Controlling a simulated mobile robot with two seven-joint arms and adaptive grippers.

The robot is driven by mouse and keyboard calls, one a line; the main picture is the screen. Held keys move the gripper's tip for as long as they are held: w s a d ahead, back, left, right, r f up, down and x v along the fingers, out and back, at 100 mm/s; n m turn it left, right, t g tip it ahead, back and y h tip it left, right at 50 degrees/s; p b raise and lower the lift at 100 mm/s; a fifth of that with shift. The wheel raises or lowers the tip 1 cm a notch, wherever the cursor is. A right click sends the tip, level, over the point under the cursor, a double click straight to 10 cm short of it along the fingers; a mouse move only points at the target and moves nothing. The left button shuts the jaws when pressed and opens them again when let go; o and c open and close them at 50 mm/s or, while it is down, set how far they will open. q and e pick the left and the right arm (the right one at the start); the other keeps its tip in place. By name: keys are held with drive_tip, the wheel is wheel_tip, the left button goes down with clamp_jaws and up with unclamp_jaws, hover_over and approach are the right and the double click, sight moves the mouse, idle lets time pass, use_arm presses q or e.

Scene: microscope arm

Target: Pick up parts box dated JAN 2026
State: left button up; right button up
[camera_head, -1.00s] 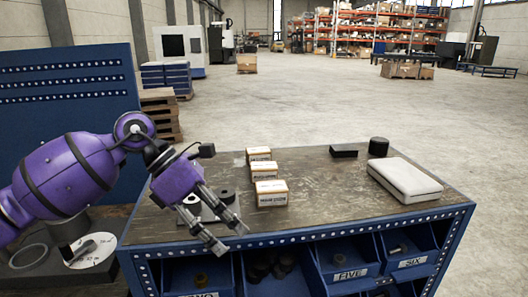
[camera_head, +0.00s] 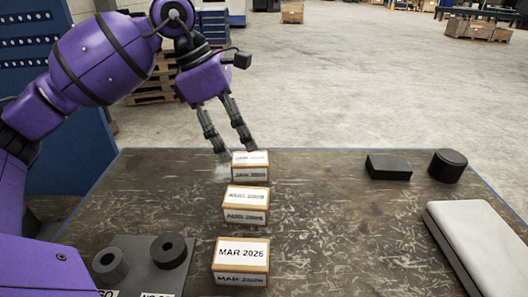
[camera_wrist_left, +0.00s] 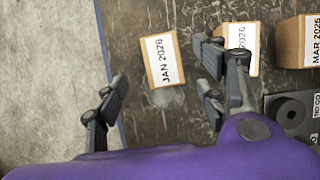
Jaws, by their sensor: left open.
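The JAN 2026 parts box (camera_head: 250,167) is a small cardboard-brown box with a white label. It is the farthest of three in a row in the head view. In the left wrist view its label (camera_wrist_left: 163,60) reads JAN 2026. My left gripper (camera_head: 236,150) is open and empty at this box's far left, its fingertips close to it. In the wrist view the box lies ahead, between the lines of the two fingers. A middle box (camera_head: 245,205) has a blurred label, partly hidden by a finger in the wrist view. The nearest box (camera_head: 241,257) reads MAR 2026. My right gripper is not in view.
The boxes stand on a worn dark tabletop (camera_head: 330,225). A flat black block (camera_head: 388,167), a black cylinder (camera_head: 447,166) and a pale case (camera_head: 485,245) are on the right. The table between is clear.

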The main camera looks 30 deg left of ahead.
sight(249, 158)
use_arm(q)
drive_tip(key=f, duration=0.1)
drive_tip(key=d+f, duration=0.1)
drive_tip(key=f, duration=0.1)
drive_tip(key=shift+s+d+p, duration=0.1)
drive_tip(key=shift+s+p, duration=0.05)
drive_tip(key=shift+p, duration=0.2)
drive_tip(key=x, duration=0.3)
drive_tip(key=shift+w+f+p, duration=0.25)
drive_tip(key=shift+w+p, duration=0.05)
drive_tip(key=shift+d+f, duration=0.1)
drive_tip(key=shift+f, duration=0.15)
drive_tip(key=c, duration=1.6)
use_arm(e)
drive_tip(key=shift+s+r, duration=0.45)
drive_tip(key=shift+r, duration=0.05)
